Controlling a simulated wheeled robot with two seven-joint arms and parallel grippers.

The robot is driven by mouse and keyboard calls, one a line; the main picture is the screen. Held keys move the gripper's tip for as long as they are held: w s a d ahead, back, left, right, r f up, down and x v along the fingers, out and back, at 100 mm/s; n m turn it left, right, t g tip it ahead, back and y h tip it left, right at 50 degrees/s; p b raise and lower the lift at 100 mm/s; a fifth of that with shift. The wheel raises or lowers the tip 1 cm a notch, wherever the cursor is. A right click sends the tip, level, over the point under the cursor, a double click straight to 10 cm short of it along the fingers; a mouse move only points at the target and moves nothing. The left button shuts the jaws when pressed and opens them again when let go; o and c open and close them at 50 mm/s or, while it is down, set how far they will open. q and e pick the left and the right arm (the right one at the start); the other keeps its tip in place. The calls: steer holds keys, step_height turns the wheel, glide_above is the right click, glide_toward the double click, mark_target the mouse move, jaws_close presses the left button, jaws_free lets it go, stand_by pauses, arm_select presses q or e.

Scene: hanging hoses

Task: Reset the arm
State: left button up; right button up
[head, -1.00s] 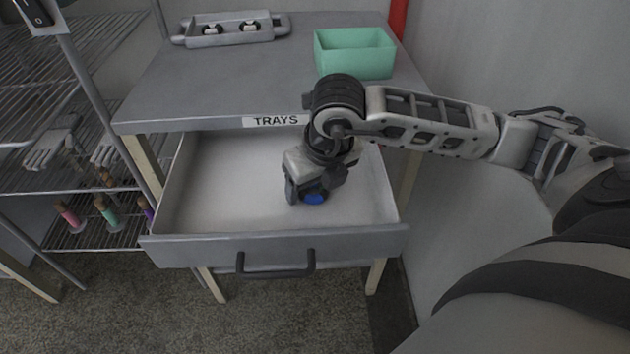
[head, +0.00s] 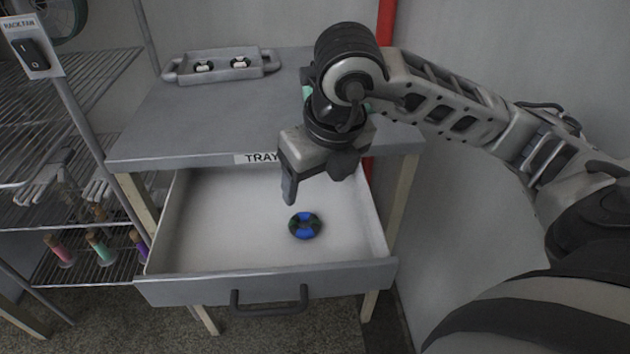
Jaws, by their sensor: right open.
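My right gripper (head: 318,185) hangs above the open drawer, fingers pointing down, open and empty. One finger shows clearly; the other is partly hidden behind the gripper body. A blue and black round piece (head: 305,225) lies on the floor of the drawer (head: 220,225), below the gripper and apart from it. The drawer sits under a grey table (head: 190,120) with a label that is partly covered by my arm. My left gripper is not in view.
A grey tray (head: 222,69) with two small round pieces stands on the table top. A green bin (head: 307,92) is mostly hidden behind my right arm. A wall is at right.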

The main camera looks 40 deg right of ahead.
mark_target(304, 228)
steer(key=b+x, duration=0.1)
steer(key=x, duration=1)
steer(key=shift+f+b, duration=0.3)
steer(key=shift+f, duration=0.1)
steer(key=shift+w+r, duration=0.15)
steer(key=shift+r, duration=1.05)
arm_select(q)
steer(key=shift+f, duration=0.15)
arm_select(e)
steer(key=shift+a+r, duration=0.3)
steer(key=shift+r, duration=0.2)
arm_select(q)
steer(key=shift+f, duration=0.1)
arm_select(e)
steer(key=shift+f, duration=0.1)
